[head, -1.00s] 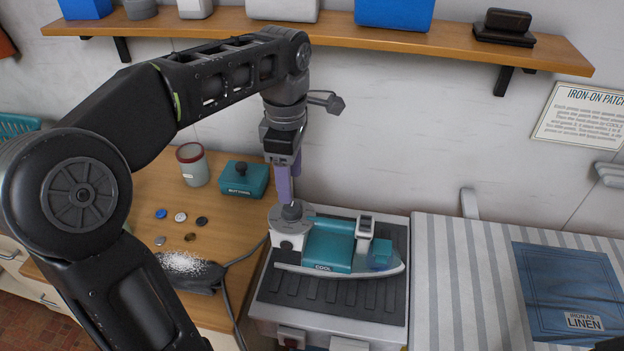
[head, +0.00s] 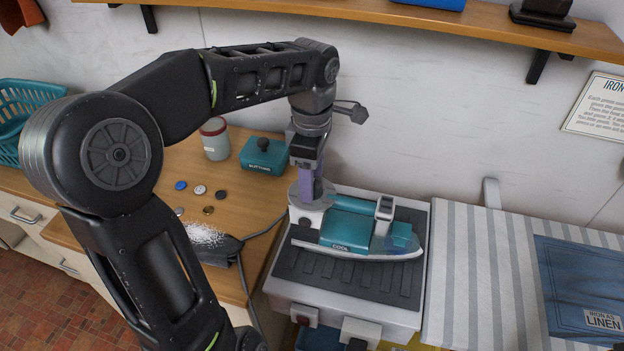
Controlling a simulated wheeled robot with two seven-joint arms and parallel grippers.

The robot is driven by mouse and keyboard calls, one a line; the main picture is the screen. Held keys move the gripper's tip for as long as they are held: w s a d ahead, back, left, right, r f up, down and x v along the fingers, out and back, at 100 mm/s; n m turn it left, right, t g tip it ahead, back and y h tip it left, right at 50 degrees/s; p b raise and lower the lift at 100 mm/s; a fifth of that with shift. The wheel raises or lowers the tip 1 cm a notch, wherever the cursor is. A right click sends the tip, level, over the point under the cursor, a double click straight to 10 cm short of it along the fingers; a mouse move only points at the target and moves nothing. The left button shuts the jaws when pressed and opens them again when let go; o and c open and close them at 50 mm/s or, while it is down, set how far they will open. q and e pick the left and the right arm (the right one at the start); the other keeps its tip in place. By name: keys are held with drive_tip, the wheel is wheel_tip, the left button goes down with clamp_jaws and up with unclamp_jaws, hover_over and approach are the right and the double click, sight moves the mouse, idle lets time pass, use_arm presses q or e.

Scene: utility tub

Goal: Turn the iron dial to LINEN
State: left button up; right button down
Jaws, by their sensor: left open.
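The teal and white iron (head: 350,228) lies on a ribbed dark rest (head: 345,275) on a light grey stand. Its small label reads COOL. The iron's grey dial (head: 296,194) is at its left end. My left gripper (head: 309,190) points down with its purple fingers at the dial, one on either side as far as I can see. It is open, and the fingers hide most of the dial's knob. Whether they touch it I cannot tell. My right gripper is out of view.
The striped ironing board (head: 470,270) at the right carries a blue cloth (head: 580,275) labelled IRON AS LINEN. A teal button box (head: 264,158), a jar (head: 214,140) and several loose buttons stand left of the iron. A shelf (head: 400,22) runs above. A cord trails left of the stand.

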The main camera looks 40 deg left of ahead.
use_arm(q)
drive_tip(key=shift+f, duration=0.55)
drive_tip(key=shift+c, duration=0.4)
clamp_jaws()
